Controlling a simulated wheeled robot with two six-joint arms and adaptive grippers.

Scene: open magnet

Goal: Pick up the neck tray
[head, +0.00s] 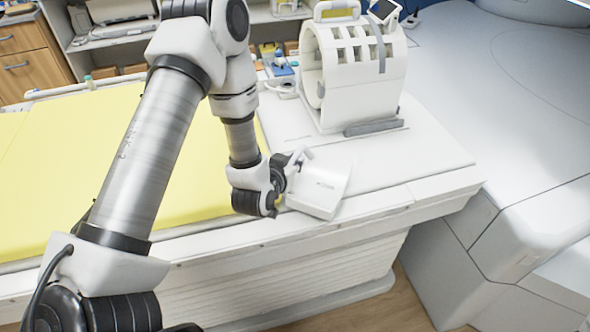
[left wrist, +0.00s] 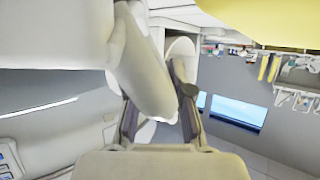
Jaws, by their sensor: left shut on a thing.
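The neck tray (head: 320,190) is a white, boxy piece at the front edge of the white table end, below the cage-like head coil. It looks tilted; I cannot tell whether it touches the table. My left gripper (head: 294,166) is at its left side and shut on it. In the left wrist view, a white curved part (left wrist: 148,70) lies between the two dark fingers of my left gripper (left wrist: 160,112), close up, and much of its shape is cut off. My right gripper is not in view.
The white head coil (head: 352,75) stands upright just behind the tray. A yellow mat (head: 80,160) covers the table to the left. A large white scanner housing (head: 530,150) is at the right. Shelves with supplies (head: 270,15) stand at the back.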

